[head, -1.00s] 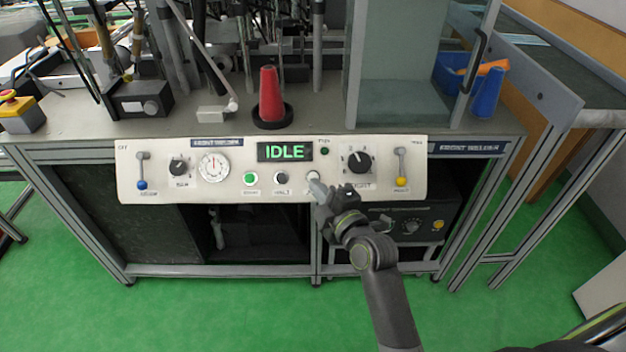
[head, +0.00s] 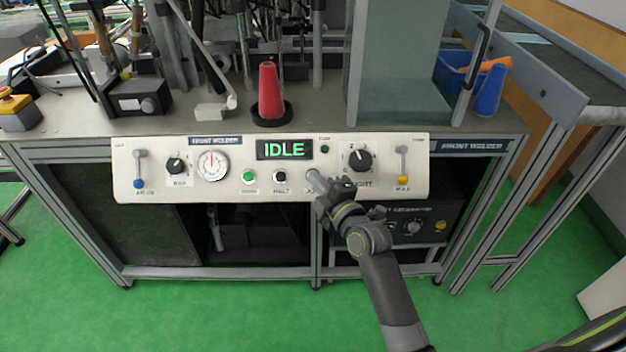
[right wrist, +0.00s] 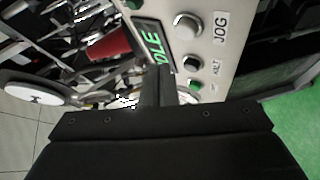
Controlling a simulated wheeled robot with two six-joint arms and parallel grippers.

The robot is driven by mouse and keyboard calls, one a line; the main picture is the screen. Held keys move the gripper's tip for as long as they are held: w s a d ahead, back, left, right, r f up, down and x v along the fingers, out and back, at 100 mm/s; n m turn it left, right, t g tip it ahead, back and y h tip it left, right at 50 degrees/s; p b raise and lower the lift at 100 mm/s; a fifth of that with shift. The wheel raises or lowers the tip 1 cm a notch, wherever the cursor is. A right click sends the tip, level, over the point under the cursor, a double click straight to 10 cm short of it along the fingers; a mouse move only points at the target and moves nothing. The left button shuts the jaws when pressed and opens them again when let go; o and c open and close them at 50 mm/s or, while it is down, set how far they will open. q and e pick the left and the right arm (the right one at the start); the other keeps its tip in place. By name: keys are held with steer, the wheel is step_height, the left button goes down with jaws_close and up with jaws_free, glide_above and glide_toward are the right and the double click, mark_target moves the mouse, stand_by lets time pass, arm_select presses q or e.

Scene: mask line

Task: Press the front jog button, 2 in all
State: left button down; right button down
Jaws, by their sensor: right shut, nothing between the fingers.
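The front welder's pale control panel (head: 222,190) carries a row of round buttons. The jog button (right wrist: 187,25) shows in the right wrist view as a round, light grey cap beside its JOG label (right wrist: 221,27). The gripper is shut and empty. In the right wrist view its dark fingers (right wrist: 155,82) point toward the panel, below and left of the button. I cannot tell whether they touch anything. My left gripper is not in view.
The display (head: 284,149) reads IDLE in green. The dark halt button (head: 280,177) and a green button (head: 249,177) sit left of the jog button. A large black knob (head: 357,160) is to its right. A red cone (head: 268,92) stands on the bench above.

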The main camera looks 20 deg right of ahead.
steer(key=shift+w+d+f+b, duration=0.15)
steer(key=shift+w+f+b, duration=0.3)
steer(key=shift+w, duration=0.1)
steer(key=shift+w+d+f+b, duration=0.15)
steer(key=shift+w+f+b, duration=0.3)
steer(key=shift+w, duration=0.1)
stand_by(1.2)
steer(key=shift+w+d+f+b, duration=0.1)
steer(key=shift+w+f+b, duration=0.2)
steer(key=shift+b, duration=0.2)
steer(key=shift+w+d+f+b, duration=0.1)
steer(key=shift+w+f+b, duration=0.2)
steer(key=shift+b, duration=0.15)
stand_by(0.6)
steer(key=shift+s+r, duration=0.1)
steer(key=shift+s+a+r+p, duration=0.2)
steer(key=shift+s+r+p, duration=0.2)
steer(key=shift+s+r, duration=0.1)
